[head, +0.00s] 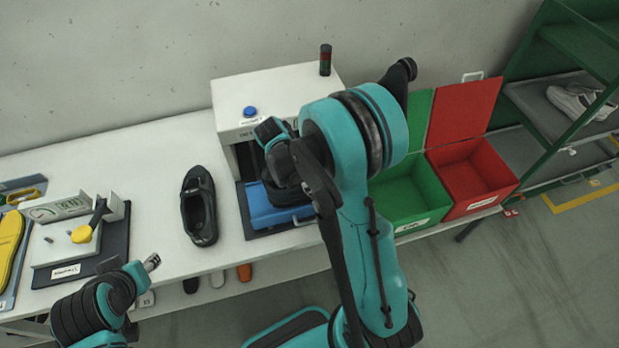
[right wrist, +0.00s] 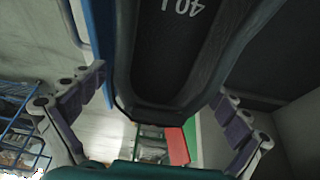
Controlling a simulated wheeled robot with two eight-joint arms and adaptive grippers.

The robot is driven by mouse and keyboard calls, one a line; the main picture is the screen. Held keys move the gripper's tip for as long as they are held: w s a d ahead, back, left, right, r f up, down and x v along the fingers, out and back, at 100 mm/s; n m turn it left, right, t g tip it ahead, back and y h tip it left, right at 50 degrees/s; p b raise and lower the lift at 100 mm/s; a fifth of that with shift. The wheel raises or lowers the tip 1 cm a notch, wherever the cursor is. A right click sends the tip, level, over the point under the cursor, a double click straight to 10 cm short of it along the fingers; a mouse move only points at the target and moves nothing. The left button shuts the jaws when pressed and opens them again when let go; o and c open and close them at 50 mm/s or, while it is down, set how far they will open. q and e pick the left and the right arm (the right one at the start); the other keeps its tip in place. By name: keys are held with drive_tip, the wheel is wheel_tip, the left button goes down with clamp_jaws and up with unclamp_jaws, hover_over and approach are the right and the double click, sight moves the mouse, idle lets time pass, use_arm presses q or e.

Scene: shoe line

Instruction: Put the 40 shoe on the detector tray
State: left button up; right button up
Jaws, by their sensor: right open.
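A dark shoe with a "40" mark inside (right wrist: 175,60) fills the upper middle of the right wrist view. In the head view a dark shape, mostly hidden by my right arm, lies on the blue detector tray (head: 262,213). My right gripper (right wrist: 158,120) is open, its fingers on either side of the shoe's near end with gaps. In the head view this gripper (head: 277,165) is over the tray at the detector mouth. Another black shoe (head: 199,205) lies on the table left of the detector. My left gripper (head: 152,262) is near the table's front edge; its jaw state is unclear.
The white detector (head: 235,100) stands behind the tray. A green bin (head: 400,195) and a red bin (head: 475,180) are to the right. A gauge fixture (head: 70,235) and yellow insole (head: 9,245) are at left. Green shelving (head: 550,100) stands far right.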

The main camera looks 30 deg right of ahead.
drive_tip(key=shift+r, duration=0.2)
drive_tip(key=p+v, duration=0.3)
drive_tip(key=v, duration=0.8)
drive_tip(key=s+a+r+n+t+y, duration=0.2)
drive_tip(key=s+n, duration=0.4)
drive_tip(key=n, duration=0.4)
drive_tip(key=s+a+r+n+t+y, duration=0.2)
drive_tip(key=s+a+r+n+t, duration=0.2)
drive_tip(key=n, duration=0.6)
wheel_tip(320, 180, up, 2)
drive_tip(key=shift+s+a+r+n+t, duration=0.1)
drive_tip(key=shift+s+a+n+t, duration=0.2)
drive_tip(key=shift+s+t, duration=0.7)
drive_tip(key=shift+w, duration=0.1)
